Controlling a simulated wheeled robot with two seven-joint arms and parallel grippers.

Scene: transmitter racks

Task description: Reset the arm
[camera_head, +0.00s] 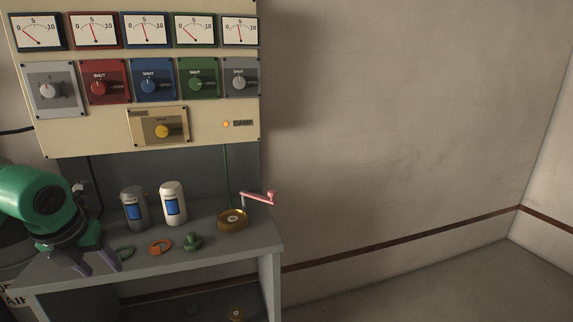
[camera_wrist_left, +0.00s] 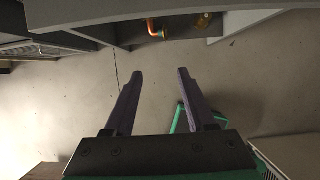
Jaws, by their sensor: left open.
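My left arm comes in from the left in the head view. Its gripper (camera_head: 100,268) has two purple fingers that point down at the left front of the grey bench (camera_head: 210,262). In the left wrist view the fingers (camera_wrist_left: 160,74) stand apart with nothing between them, and the floor (camera_wrist_left: 235,75) shows beyond. My right gripper is in neither view.
Above is a gauge panel (camera_head: 80,135). Floor at right is clear.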

